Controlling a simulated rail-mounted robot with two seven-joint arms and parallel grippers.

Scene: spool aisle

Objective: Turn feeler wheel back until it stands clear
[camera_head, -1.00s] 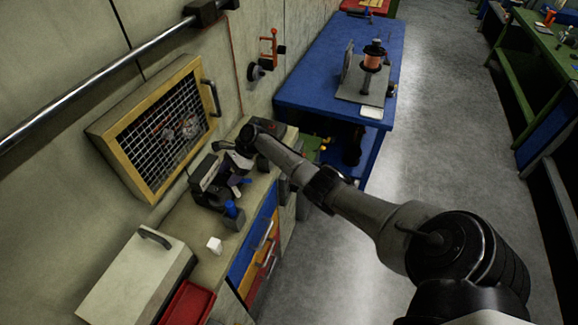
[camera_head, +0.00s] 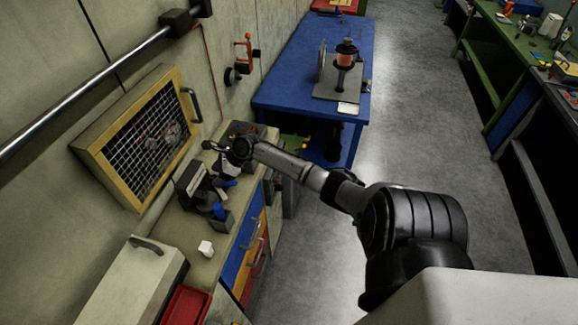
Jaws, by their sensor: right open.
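I cannot pick out the feeler wheel with certainty. A dark machine (camera_head: 194,186) with pale and blue parts stands on the narrow bench below the mesh-fronted cabinet. My right gripper (camera_head: 214,147) is open at the back of this bench, above and just beyond the machine. It is small and dark here, and I cannot tell whether it touches anything. A dark round knob (camera_head: 231,77) sits on the wall beside an orange-red bracket (camera_head: 246,54), apart from the gripper. My left gripper is not in view.
The mesh-fronted cabinet (camera_head: 90,148) juts from the wall. A blue-capped holder (camera_head: 221,222), white cube (camera_head: 205,248), red tray (camera_head: 187,305) and pale box (camera_head: 125,285) lie nearer. A blue table (camera_head: 290,65) bears a spool stand (camera_head: 345,62). The aisle floor (camera_head: 405,100) is clear.

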